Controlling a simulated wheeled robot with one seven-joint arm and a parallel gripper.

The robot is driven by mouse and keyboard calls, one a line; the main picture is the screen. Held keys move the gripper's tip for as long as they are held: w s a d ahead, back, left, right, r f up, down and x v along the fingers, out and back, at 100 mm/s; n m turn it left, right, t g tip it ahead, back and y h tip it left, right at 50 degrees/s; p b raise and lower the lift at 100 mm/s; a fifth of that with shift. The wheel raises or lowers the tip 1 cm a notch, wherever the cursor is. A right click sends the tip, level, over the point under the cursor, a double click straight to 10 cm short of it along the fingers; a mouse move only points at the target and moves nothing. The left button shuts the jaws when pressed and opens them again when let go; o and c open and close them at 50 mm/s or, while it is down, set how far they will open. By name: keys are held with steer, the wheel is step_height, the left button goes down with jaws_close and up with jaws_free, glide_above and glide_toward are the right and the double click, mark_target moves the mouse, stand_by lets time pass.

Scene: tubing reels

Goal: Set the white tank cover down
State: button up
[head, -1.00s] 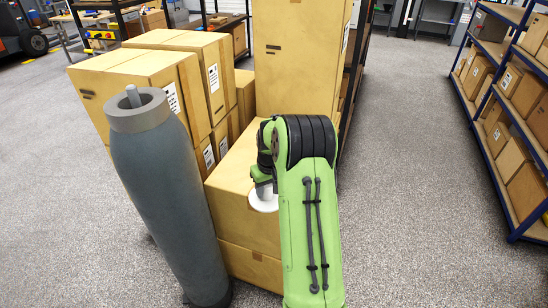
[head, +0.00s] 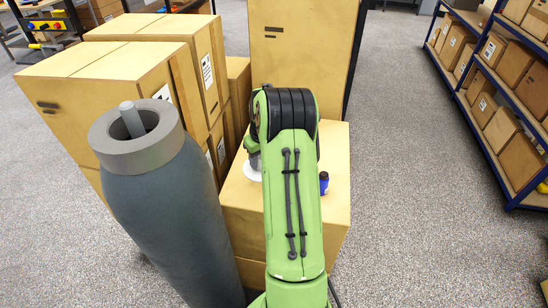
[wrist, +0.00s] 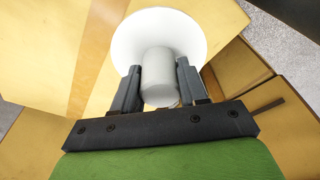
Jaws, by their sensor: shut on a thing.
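The white tank cover (wrist: 160,35) is a round white disc with a cylindrical knob. In the wrist view my gripper (wrist: 158,85) is shut on the knob, one finger on each side. In the head view the cover's white edge (head: 252,170) shows left of my green arm, over or on the top of a low cardboard box (head: 336,165). My arm hides most of the cover and the gripper there. I cannot tell whether the cover touches the box.
A small dark blue bottle (head: 324,182) stands on the box right of my arm. A grey cylindrical tank (head: 165,220) stands close on the left. Stacked boxes (head: 110,80) and a tall box (head: 300,50) stand behind. Blue shelving (head: 500,110) is at the right, with clear floor between.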

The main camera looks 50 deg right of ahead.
step_height(320, 180, down, 9)
steer(key=shift+s+r+b, duration=0.1)
steer(key=shift+s+b, duration=0.05)
steer(key=shift+b, duration=0.55)
steer(key=o, duration=1.1)
steer(key=shift+c, duration=0.2)
steer(key=r, duration=0.4)
steer(key=s+r+p, duration=0.1)
steer(key=r, duration=0.3)
steer(key=r+p, duration=0.1)
steer(key=r, duration=0.3)
steer(key=shift+s+a+r, duration=0.15)
steer(key=shift+s+a, duration=0.15)
steer(key=shift+s, duration=0.1)
